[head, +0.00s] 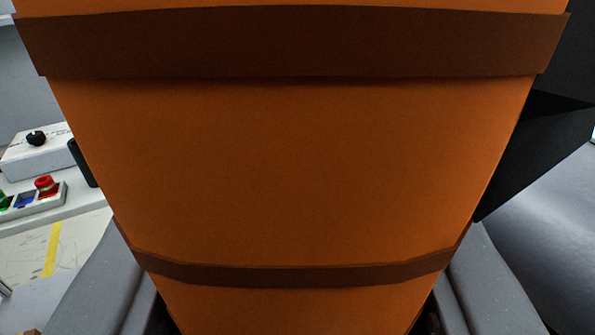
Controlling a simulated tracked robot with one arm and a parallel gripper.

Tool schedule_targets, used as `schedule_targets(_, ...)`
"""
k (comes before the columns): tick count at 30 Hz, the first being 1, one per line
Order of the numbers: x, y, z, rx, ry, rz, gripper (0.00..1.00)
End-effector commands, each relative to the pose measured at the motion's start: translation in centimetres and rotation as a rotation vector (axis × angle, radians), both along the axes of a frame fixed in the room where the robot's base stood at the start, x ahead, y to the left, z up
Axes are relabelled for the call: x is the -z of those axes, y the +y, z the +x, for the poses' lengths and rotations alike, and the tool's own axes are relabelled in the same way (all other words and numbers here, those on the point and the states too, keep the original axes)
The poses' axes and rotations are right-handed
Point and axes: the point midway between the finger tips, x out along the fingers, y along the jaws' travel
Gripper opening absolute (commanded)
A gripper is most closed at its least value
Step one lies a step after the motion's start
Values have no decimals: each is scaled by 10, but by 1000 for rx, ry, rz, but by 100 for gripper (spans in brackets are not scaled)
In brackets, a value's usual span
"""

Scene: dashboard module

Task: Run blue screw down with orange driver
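The orange driver (290,170) fills most of the head view, very close to the camera. Its body is orange with two darker brown bands and narrows toward the bottom of the picture. My gripper (295,300) shows as grey fingers at the lower left and lower right, one on each side of the driver, shut on it. The fingertips and the driver's tip are hidden behind its body. The blue screw is not in view.
At the left, a pale control box carries a red button (46,185), a blue switch (25,199) and a green button. A white box with a black knob (36,138) stands behind it. A yellow stripe (52,248) marks the floor. Dark angular shapes fill the right edge.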

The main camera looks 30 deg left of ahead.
Motion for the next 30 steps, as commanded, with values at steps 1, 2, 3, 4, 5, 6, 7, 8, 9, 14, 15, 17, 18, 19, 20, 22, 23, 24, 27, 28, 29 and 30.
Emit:
schedule_targets(1, 1, -1, 0, 1, 0, 1, 0)
schedule_targets(2, 1, -1, 0, 1, 0, 1, 0)
schedule_targets(3, 1, -1, 0, 1, 0, 1, 0)
schedule_targets(4, 1, -1, 0, 1, 0, 1, 0)
schedule_targets(5, 2, -1, 0, 1, 0, 1, 0)
schedule_targets(6, 2, -1, 0, 1, 0, 1, 0)
schedule_targets(7, 2, 0, 0, 1, 0, 1, 0)
schedule_targets(8, 2, -1, 0, 1, 0, 1, 0)
schedule_targets(9, 3, -1, 0, 1, 0, 1, 0)
schedule_targets(14, 4, 0, 0, 1, 0, 1, 0)
schedule_targets(15, 4, -1, 0, 1, 0, 1, 0)
schedule_targets(17, 5, -1, 0, 1, 0, 1, 0)
schedule_targets(18, 5, -1, 0, 1, 0, 1, 0)
schedule_targets(19, 6, -1, 0, 1, 0, 1, 0)
schedule_targets(20, 6, -1, 0, 1, 0, 1, 0)
schedule_targets(22, 6, -1, 0, 1, 0, 1, 0)
schedule_targets(23, 7, -1, 0, 1, 0, 1, 0)
schedule_targets(24, 7, -1, 0, 1, 0, 1, 0)
schedule_targets(27, 8, -1, 0, 1, 0, 1, 0)
schedule_targets(28, 8, -1, 0, 2, 0, 1, 0)
schedule_targets(29, 8, -1, 0, 2, 0, 1, 0)
schedule_targets(30, 8, -1, 0, 2, 0, 1, 0)
